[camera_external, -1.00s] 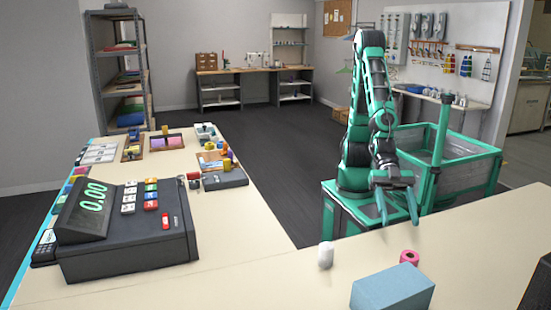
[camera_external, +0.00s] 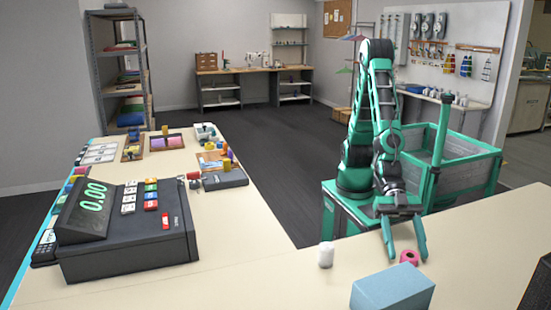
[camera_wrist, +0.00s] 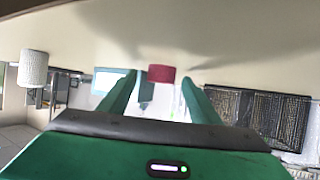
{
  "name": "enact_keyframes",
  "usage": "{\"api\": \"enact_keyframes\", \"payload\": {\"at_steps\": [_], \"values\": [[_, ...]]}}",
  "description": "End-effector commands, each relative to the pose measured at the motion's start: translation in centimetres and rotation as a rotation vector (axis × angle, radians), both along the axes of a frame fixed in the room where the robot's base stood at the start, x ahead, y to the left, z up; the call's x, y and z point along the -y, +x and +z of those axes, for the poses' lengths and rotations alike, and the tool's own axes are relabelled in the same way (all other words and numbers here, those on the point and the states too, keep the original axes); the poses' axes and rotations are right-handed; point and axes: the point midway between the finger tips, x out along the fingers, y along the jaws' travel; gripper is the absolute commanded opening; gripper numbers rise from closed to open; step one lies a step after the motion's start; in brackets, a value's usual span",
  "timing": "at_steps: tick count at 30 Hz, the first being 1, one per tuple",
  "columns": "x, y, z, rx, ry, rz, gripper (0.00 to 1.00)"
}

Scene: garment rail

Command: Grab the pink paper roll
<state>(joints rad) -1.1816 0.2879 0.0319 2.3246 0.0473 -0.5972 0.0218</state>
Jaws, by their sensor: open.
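The pink paper roll (camera_external: 409,257) stands on the cream counter (camera_external: 300,279), behind the blue box. In the wrist view the pink roll (camera_wrist: 162,73) appears ahead, between and beyond the fingertips. My gripper (camera_external: 406,258) is open, with its two green fingers pointing down close to the roll in the external view. The gripper (camera_wrist: 159,88) also shows in the wrist view with nothing between its fingers. I cannot tell whether a finger touches the roll.
A white roll (camera_external: 326,254) stands on the counter to the left of the pink one. A blue box (camera_external: 392,289) sits in front of the pink roll. A cash register (camera_external: 122,225) stands on the counter at left. The counter between register and white roll is clear.

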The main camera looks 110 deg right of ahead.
Motion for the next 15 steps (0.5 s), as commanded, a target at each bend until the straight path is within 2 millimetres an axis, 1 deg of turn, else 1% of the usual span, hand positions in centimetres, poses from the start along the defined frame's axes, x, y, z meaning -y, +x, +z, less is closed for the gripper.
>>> {"api": "enact_keyframes", "payload": {"at_steps": [4,11,12,13,14,15], "values": [[-0.85,0.34,-0.49,0.0,0.0,0.0,0.57],[-0.93,0.4,-0.5,0.0,0.0,0.0,0.57],[-0.93,0.39,-0.51,0.0,0.0,0.0,0.52],[-0.93,0.39,-0.51,0.0,0.0,0.0,0.45],[-0.92,0.38,-0.5,0.0,0.0,0.0,0.38],[-0.92,0.38,-0.5,0.0,0.0,0.0,0.29]]}}
